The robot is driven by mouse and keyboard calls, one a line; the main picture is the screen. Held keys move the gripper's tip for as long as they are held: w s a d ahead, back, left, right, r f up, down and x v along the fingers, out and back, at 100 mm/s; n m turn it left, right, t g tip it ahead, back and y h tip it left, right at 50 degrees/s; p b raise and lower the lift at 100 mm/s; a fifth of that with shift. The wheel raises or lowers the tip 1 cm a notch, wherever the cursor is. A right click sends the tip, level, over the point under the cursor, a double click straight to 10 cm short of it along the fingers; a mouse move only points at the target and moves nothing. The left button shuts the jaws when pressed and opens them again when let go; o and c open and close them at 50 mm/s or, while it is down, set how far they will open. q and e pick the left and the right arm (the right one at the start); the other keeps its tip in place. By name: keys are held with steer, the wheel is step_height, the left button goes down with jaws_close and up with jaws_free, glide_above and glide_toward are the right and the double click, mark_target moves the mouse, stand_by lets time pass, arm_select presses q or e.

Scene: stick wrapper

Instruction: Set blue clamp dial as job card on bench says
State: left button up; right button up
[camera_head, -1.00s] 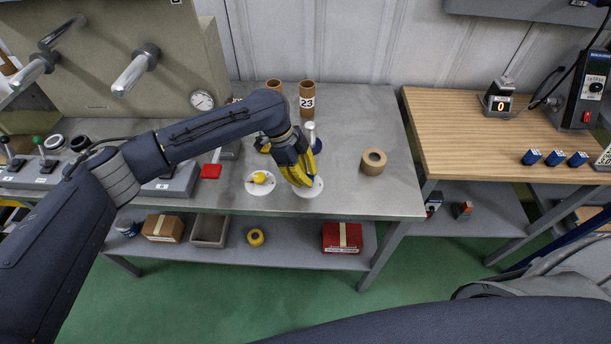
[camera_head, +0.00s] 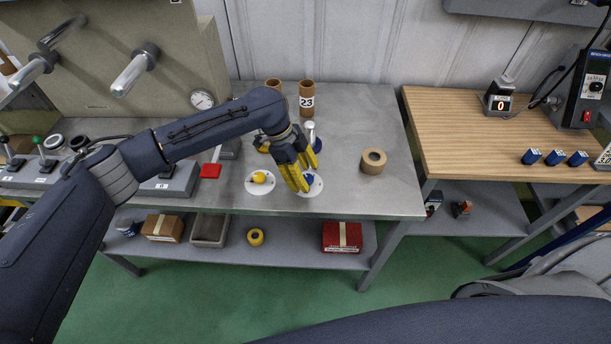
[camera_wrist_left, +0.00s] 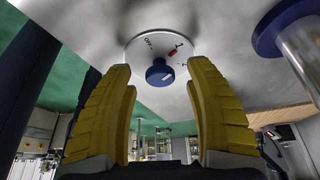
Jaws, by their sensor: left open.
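The blue clamp dial (camera_head: 310,180) sits on a round white plate near the front edge of the grey bench. My left gripper (camera_head: 307,176) is open above it, its yellow fingers on either side. In the left wrist view the blue dial (camera_wrist_left: 159,73) shows between and beyond the fingertips, apart from both. Its plate (camera_wrist_left: 133,52) carries an OFF mark and a red mark; the other marks are too small to read. I cannot make out a job card. My right gripper is not in view.
A yellow dial (camera_head: 259,178) on its own plate is just left. A tape roll (camera_head: 373,161) lies to the right. Cardboard tubes, one labelled 23 (camera_head: 306,100), stand behind. A red paddle (camera_head: 211,171) is farther left. A wooden bench (camera_head: 480,130) stands at right.

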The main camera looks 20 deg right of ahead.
arm_select(q)
steer(key=v, duration=1.1)
steer(key=shift+a, duration=0.15)
steer(key=shift+w+r, duration=0.1)
steer(key=shift+r, duration=0.05)
